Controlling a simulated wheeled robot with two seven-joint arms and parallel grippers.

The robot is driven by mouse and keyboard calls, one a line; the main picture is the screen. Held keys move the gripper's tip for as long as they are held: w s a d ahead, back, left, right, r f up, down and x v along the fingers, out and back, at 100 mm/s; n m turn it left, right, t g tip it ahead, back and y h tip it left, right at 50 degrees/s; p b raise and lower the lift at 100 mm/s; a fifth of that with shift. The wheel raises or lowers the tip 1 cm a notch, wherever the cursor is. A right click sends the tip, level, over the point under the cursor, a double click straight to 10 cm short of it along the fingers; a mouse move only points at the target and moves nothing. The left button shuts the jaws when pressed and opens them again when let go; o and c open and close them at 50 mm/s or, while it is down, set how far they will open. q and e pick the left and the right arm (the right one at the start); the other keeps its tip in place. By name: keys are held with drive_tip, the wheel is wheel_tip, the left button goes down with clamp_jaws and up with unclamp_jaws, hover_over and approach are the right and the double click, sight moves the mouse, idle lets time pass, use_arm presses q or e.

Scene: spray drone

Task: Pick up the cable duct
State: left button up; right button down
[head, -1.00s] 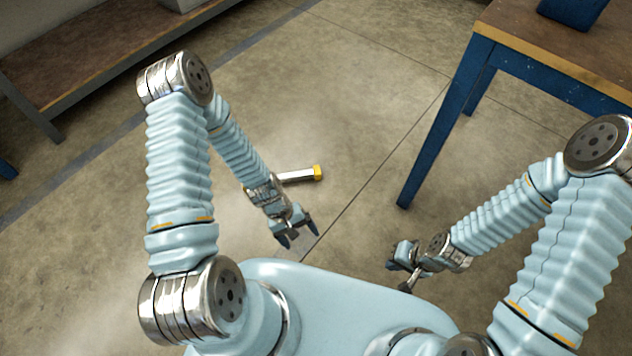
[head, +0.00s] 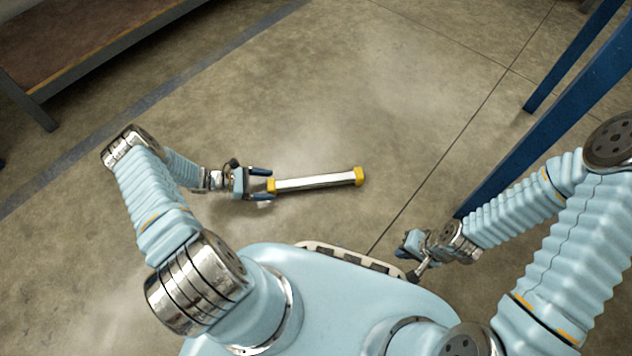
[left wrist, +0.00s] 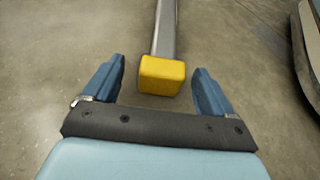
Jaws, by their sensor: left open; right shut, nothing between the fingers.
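The cable duct (head: 315,182) is a silver bar with yellow end caps, lying on the floor in front of my base in the head view. My left gripper (head: 262,184) is open at its left end, with its two blue fingers pointing toward the near yellow cap. In the left wrist view, the yellow cap of the cable duct (left wrist: 162,74) lies ahead and between the open fingers of my left gripper (left wrist: 163,90), with floor visible on both sides. My right gripper (head: 408,246) is shut and empty, low at the right, away from the duct.
A blue table leg (head: 545,120) stands at the right, beyond my right arm. A low bench with a brown top (head: 80,45) stands at the upper left. The concrete floor (head: 400,110) around the duct is clear.

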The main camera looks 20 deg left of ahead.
sight(276, 184)
use_arm(q)
drive_tip(key=x, duration=0.5)
drive_tip(key=shift+w+d+r, duration=0.1)
drive_tip(key=shift+d+r, duration=0.05)
drive_tip(key=shift+d, duration=0.4)
drive_tip(key=c, duration=1.2)
